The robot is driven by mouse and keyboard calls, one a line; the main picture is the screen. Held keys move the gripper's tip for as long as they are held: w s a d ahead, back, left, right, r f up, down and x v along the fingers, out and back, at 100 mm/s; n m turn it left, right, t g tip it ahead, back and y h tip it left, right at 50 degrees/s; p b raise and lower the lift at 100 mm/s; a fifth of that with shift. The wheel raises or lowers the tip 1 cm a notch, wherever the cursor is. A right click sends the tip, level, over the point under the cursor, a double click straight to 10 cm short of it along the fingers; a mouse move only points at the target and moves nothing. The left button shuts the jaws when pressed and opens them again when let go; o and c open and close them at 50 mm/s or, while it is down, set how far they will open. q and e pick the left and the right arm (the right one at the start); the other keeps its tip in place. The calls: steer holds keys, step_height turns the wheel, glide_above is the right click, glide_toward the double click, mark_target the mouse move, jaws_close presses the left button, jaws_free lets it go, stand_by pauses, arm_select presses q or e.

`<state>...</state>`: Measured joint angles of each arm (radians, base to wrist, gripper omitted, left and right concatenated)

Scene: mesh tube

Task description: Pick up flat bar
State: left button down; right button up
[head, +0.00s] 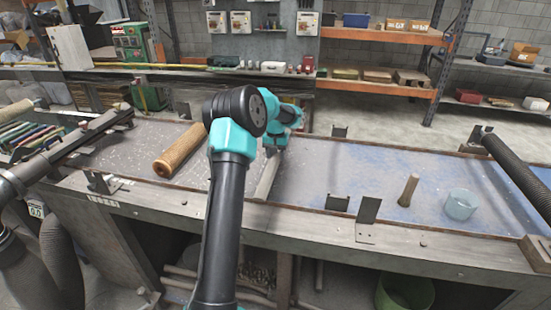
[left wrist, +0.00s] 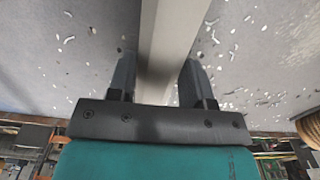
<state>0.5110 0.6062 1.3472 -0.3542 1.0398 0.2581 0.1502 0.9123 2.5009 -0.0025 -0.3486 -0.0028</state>
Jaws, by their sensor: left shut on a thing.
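The flat bar (head: 267,178) is a long, straight grey piece on the worktable, running from the middle toward the front edge in the head view. My left gripper (head: 274,148) is at the bar's far part, with its arm partly in front of the scene. In the left wrist view the bar (left wrist: 167,40) passes between the two fingers of my left gripper (left wrist: 157,80), which is shut on it. Whether the bar is lifted off the table I cannot tell. My right gripper is not in view.
A wooden roller (head: 181,150) lies left of the bar. A short wooden peg (head: 408,190) and a translucent blue cup (head: 461,205) stand to the right. A dark ribbed tube (head: 518,175) lies at the far right. Upright metal brackets (head: 368,212) line the table's front edge.

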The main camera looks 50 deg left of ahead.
mark_target(276, 156)
arm_select(q)
steer(key=shift+r, duration=0.1)
steer(key=shift+r, duration=1.6)
steer(key=shift+s+d+r, duration=0.1)
steer(key=shift+r, duration=0.1)
steer(key=s+d, duration=0.3)
steer(key=d, duration=0.1)
steer(key=s+d+r, duration=0.1)
steer(key=s+d, duration=0.2)
steer(key=d, duration=0.1)
steer(key=s+d, duration=0.4)
steer(key=shift+s+r, duration=0.1)
steer(key=shift+r, duration=0.05)
